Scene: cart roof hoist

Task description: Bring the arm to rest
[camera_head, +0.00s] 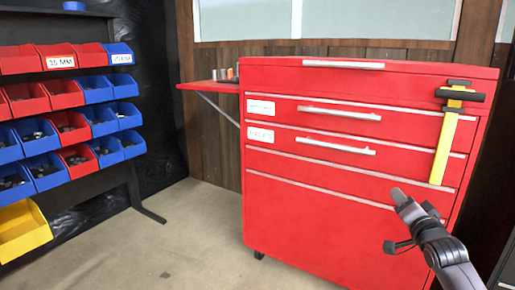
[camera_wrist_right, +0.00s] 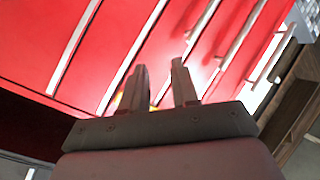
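My right gripper (camera_head: 395,221) is in front of the lower right of a red tool cart (camera_head: 310,215), with its arm coming in from the bottom right. In the right wrist view my right gripper (camera_wrist_right: 159,68) has its two fingers apart with nothing between them, and the red drawer fronts (camera_wrist_right: 125,35) lie beyond. I cannot tell the exact distance to the cart. My left gripper is not in view.
A yellow tool with a black head (camera_head: 445,140) hangs on the cart's right front. A red side shelf (camera_head: 205,86) sticks out left. A rack of red and blue bins (camera_head: 42,170) stands at the left. The floor (camera_head: 180,245) between is clear.

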